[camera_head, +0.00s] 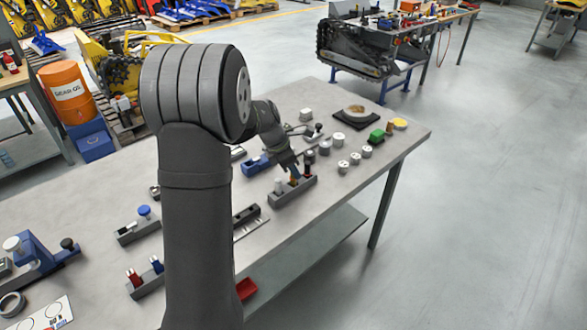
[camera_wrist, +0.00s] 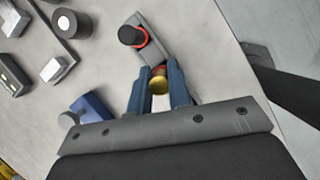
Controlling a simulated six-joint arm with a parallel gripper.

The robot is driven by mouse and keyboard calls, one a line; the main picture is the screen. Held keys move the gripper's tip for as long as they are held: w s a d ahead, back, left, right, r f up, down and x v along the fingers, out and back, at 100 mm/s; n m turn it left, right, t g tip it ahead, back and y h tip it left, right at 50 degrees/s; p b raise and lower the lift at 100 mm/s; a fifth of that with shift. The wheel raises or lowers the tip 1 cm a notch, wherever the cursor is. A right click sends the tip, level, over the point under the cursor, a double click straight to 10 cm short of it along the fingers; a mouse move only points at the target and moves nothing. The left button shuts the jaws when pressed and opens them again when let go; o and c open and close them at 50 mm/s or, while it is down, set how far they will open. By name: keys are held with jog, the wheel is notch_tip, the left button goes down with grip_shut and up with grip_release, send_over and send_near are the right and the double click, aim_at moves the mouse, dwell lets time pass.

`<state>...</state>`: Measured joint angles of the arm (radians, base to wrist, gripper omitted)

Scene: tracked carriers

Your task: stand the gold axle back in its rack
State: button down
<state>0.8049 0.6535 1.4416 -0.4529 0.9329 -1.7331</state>
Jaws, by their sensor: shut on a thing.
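The gold axle (camera_wrist: 159,84) is between the two blue fingers of my gripper (camera_wrist: 160,76), which is shut on it. In the head view my gripper (camera_head: 292,168) is low over a grey rack (camera_head: 291,192), and a little gold shows just below the fingers. The rack also shows in the wrist view (camera_wrist: 157,46), beyond the fingertips. A dark-topped axle with a red ring (camera_wrist: 132,36) stands at one end of the rack, and a pale-topped piece (camera_head: 278,185) stands at the other end. I cannot tell whether the gold axle's lower end is in the rack.
A blue block (camera_head: 256,164) lies left of the rack. A flat dark rack (camera_head: 247,215) lies nearer. The table's right edge is close to the rack.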

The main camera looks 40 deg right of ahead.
jog(key=shift+f, duration=0.75)
dwell(0.3)
jog(key=c, duration=0.8)
grip_release()
jog(key=shift+o, duration=0.2)
jog(key=shift+r, duration=3.5)
jog(key=shift+f, duration=3.5)
